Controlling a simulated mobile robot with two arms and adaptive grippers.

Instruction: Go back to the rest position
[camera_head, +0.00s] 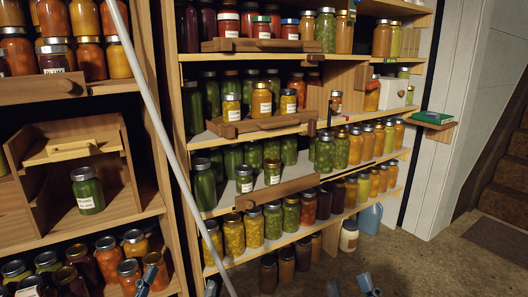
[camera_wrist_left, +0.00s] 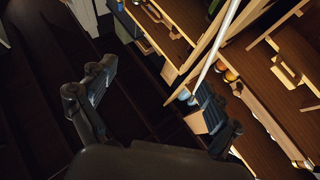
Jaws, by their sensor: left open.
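My left gripper (camera_head: 178,285) shows only as two fingertips at the bottom edge of the head view, in front of the lower shelves. In the left wrist view my left gripper (camera_wrist_left: 160,108) has its two dark fingers wide apart, with nothing between them. My right gripper (camera_head: 351,286) shows as two separated fingertips at the bottom edge of the head view, over the floor. Nothing shows between them. Most of both arms is out of the head view.
Shelves with several rows of canning jars fill the left and middle. A pale pole (camera_head: 155,115) slants across the front. A green jar (camera_head: 87,190) stands in a wooden compartment at left. A blue jug (camera_head: 370,218) stands low at right. The floor (camera_head: 430,265) at right is clear, beside a dark mat (camera_head: 500,240).

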